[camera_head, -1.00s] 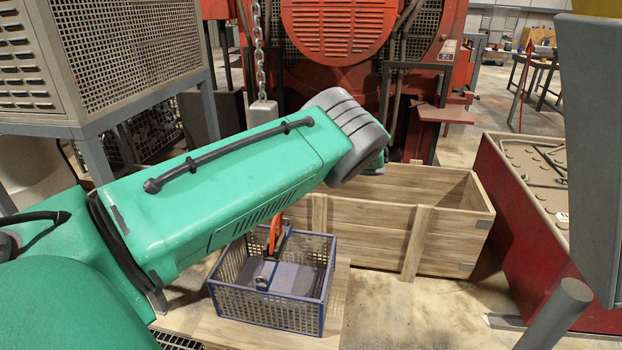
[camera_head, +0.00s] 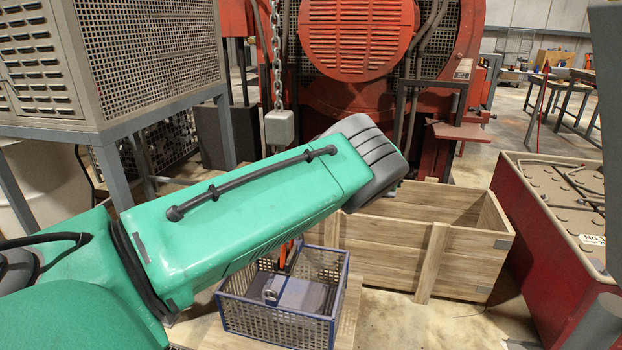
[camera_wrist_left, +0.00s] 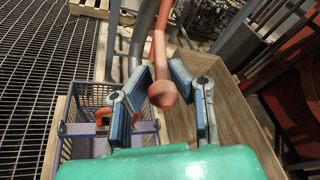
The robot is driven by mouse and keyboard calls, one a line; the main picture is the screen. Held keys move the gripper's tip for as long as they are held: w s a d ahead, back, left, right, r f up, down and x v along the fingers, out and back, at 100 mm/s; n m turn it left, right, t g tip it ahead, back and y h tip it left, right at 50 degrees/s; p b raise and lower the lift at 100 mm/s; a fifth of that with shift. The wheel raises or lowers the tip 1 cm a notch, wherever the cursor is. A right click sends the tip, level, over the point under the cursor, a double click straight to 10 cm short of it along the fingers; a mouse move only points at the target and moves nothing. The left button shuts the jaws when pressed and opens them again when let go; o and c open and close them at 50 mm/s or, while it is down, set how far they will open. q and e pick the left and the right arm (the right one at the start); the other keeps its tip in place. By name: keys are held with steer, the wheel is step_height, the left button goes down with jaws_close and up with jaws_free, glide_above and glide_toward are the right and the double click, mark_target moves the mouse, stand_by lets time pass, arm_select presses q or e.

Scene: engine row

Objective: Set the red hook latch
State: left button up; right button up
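In the left wrist view, a red rod (camera_wrist_left: 160,38) with a rounded knob (camera_wrist_left: 162,94) at its near end comes down between the two fingers of my left gripper (camera_wrist_left: 160,72). It may be the red hook latch's handle. The knob has gaps on both sides; the fingertips are close to the rod beyond it, and I cannot tell whether they touch it. In the head view my green left arm (camera_head: 250,208) hides this gripper and the rod. My right gripper is not in view.
A blue-edged basket (camera_head: 277,322) with a grey block and an orange piece stands below my left arm. A wooden crate (camera_head: 390,255) is beside it. A chain block (camera_head: 279,127) hangs before the red machine (camera_head: 355,35).

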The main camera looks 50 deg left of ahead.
arm_select(q)
steer(key=o, duration=0.3)
steer(key=shift+s+a+f, duration=0.1)
steer(key=shift+f, duration=0.05)
steer(key=shift+o, duration=0.2)
steer(key=v, duration=1.2)
steer(key=shift+a+f, duration=0.1)
steer(key=shift+f, duration=0.1)
